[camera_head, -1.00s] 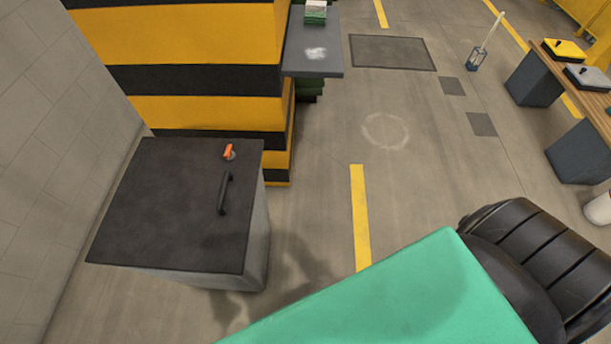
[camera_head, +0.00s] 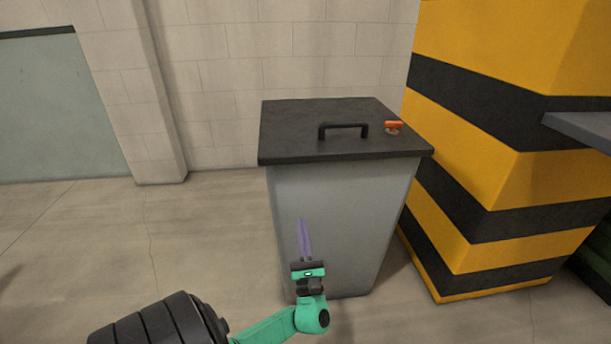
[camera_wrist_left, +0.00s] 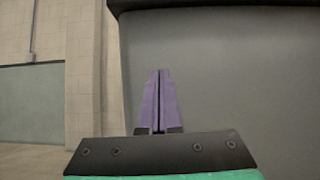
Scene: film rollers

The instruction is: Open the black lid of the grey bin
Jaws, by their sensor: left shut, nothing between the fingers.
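The grey bin (camera_head: 350,205) stands upright in the middle of the head view, against the block wall. Its black lid (camera_head: 295,130) is shut flat on top, with a black bar handle (camera_head: 344,127) near the front edge. A small orange piece (camera_head: 393,126) sits on the lid right of the handle. My left gripper (camera_head: 303,222) is shut and empty, its purple fingers pointing up in front of the bin's front face, below the lid. In the left wrist view the shut fingers (camera_wrist_left: 159,75) show before the grey bin wall (camera_wrist_left: 230,75), with the dark lid edge (camera_wrist_left: 215,4) above. My right gripper is out of view.
A yellow and black striped pillar (camera_head: 490,150) stands close to the bin's right side. A grey shelf edge (camera_head: 580,130) juts out at far right. The floor (camera_head: 200,240) left of the bin is clear.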

